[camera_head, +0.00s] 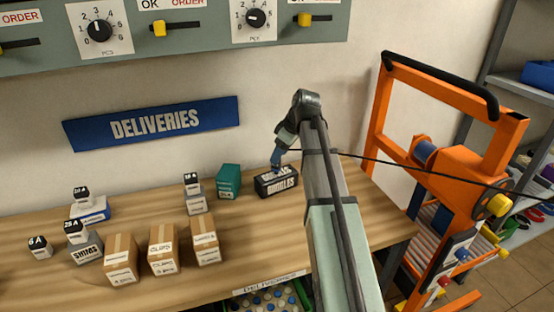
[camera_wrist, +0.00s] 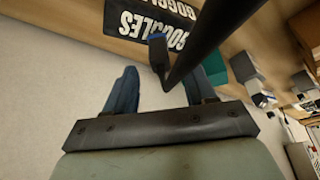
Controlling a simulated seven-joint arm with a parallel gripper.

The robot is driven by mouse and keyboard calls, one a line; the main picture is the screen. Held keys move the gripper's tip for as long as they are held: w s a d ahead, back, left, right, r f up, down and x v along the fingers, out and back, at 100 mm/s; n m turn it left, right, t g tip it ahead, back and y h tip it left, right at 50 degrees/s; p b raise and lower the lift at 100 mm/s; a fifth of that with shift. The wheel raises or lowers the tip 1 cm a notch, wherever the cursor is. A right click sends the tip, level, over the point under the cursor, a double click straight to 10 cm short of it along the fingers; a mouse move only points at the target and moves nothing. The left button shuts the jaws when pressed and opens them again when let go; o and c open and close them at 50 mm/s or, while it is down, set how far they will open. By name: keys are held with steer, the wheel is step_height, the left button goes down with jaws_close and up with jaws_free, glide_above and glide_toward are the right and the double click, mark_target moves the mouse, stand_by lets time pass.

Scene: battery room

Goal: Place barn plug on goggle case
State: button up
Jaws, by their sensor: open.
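The goggle case (camera_head: 277,184) is a black box with white GOGGLES lettering, standing at the back of the wooden bench. It also shows at the top of the wrist view (camera_wrist: 128,22). A small blue-ended plug (camera_wrist: 157,50), seemingly the barn plug, shows in front of the case lettering, with a thick black cable running up right. My gripper (camera_head: 276,164) is just above the case, pointing down. In the wrist view its blue fingers (camera_wrist: 165,85) are spread apart, with the plug beyond and between them. I cannot tell whether the plug touches the case.
A teal box (camera_head: 229,181) stands just left of the case. Brown cartons (camera_head: 163,250) and small labelled blocks (camera_head: 40,247) stand further left. The black cable (camera_head: 430,170) runs right past an orange trolley (camera_head: 460,148). The bench right of the case is mostly hidden by my arm.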

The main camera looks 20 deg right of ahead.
steer(key=v, duration=0.8)
stand_by(0.4)
